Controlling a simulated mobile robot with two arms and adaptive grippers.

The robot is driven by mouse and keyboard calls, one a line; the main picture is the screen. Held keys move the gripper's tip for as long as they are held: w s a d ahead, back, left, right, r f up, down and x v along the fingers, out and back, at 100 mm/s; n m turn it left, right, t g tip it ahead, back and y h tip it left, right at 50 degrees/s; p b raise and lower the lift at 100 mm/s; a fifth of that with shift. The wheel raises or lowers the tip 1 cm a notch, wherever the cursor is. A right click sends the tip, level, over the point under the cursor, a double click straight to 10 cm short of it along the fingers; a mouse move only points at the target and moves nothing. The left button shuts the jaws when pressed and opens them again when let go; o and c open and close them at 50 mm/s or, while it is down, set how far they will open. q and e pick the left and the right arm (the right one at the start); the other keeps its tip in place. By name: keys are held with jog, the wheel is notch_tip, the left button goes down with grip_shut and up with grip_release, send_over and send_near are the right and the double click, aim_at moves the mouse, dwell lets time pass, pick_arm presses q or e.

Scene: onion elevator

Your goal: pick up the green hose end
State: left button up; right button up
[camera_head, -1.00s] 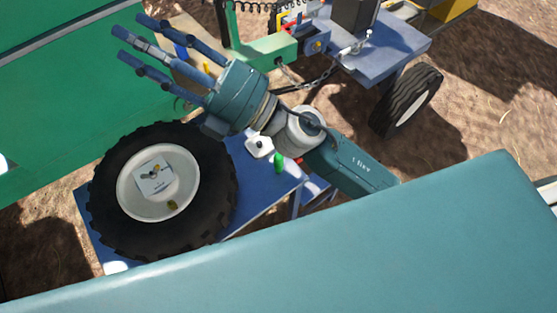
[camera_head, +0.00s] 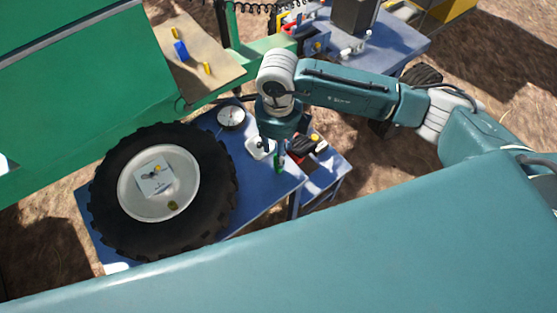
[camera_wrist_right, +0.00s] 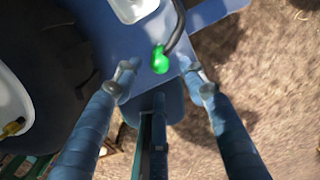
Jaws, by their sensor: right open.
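The green hose end (camera_wrist_right: 160,60) shows in the right wrist view over the edge of the blue table, with a dark hose curving up to the right from it. In the head view the green hose end (camera_head: 279,164) is partly hidden by my gripper. My right gripper (camera_wrist_right: 161,77) is open and empty, its fingers spread on either side of the green end and apart from it. In the head view my right gripper (camera_head: 273,149) points down over the table's right part. My left gripper is not in view.
A large tyre (camera_head: 212,190) lies on the left of the blue table (camera_head: 262,200). A white container (camera_head: 256,151), a round gauge (camera_head: 231,117) and a black item with a yellow knob (camera_head: 306,146) are close to the gripper.

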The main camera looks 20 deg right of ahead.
jog(key=shift+f, duration=0.95)
notch_tip(320, 180, down, 4)
jog(key=shift+w+f+p, duration=0.1)
jog(key=shift+w+p, duration=0.05)
jog(key=shift+p, duration=0.6)
jog(key=shift+w+f, duration=0.1)
jog(key=shift+f, duration=0.5)
grip_shut()
